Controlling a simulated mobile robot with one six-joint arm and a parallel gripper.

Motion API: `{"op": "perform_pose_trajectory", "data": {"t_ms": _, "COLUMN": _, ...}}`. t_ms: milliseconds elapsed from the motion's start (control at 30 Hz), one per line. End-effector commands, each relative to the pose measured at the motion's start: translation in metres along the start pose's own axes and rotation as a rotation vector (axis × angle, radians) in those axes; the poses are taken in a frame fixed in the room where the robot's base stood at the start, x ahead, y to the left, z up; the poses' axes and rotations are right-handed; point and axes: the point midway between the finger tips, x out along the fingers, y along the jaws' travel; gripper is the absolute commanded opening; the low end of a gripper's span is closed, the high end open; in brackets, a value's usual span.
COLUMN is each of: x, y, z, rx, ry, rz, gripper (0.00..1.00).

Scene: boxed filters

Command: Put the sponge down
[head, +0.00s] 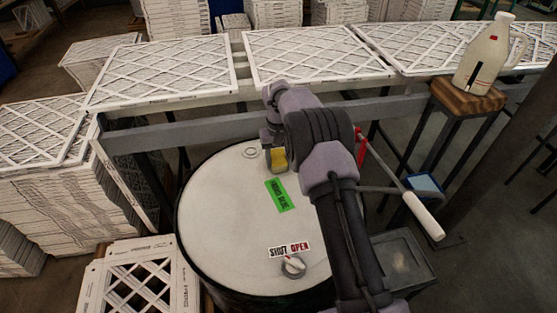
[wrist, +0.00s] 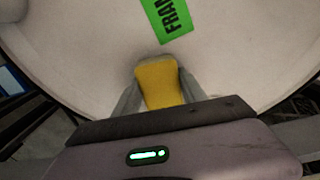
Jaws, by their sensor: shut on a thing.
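The yellow sponge (wrist: 160,84) is between the two fingers of my gripper (wrist: 158,92) in the wrist view. In the head view the sponge (head: 278,159) shows at the far part of the white drum lid (head: 222,205), with my gripper (head: 275,160) shut on it. My arm comes in from the lower right and covers the right part of the lid. I cannot tell whether the sponge touches the lid or is held a little above it.
A green label (head: 280,196) lies on the lid near the sponge, and a knob (head: 293,267) with a shut/open label sits near the front. A metal rail (head: 200,127) and stacked filters (head: 160,70) stand behind. A jug (head: 484,55) stands on a wooden stool (head: 468,97). The lid's left side is clear.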

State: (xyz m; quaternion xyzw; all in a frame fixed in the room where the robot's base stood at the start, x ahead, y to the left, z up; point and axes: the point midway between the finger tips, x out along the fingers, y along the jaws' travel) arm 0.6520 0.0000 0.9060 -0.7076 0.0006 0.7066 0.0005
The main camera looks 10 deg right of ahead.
Motion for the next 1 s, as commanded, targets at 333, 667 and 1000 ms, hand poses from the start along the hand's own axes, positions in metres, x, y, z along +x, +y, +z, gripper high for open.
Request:
{"op": "perform_pose_trajectory", "data": {"t_ms": 333, "x": 0.001, "y": 0.000, "z": 0.000, "rx": 0.000, "ry": 0.000, "rz": 0.000, "gripper": 0.71}}
{"op": "perform_pose_trajectory", "data": {"t_ms": 667, "x": -0.056, "y": 0.000, "z": -0.001, "rx": 0.000, "ry": 0.003, "rz": 0.001, "gripper": 0.71}}
{"op": "perform_pose_trajectory", "data": {"t_ms": 1000, "x": -0.123, "y": 0.000, "z": 0.000, "rx": 0.001, "ry": 0.003, "rz": 0.000, "gripper": 0.71}}
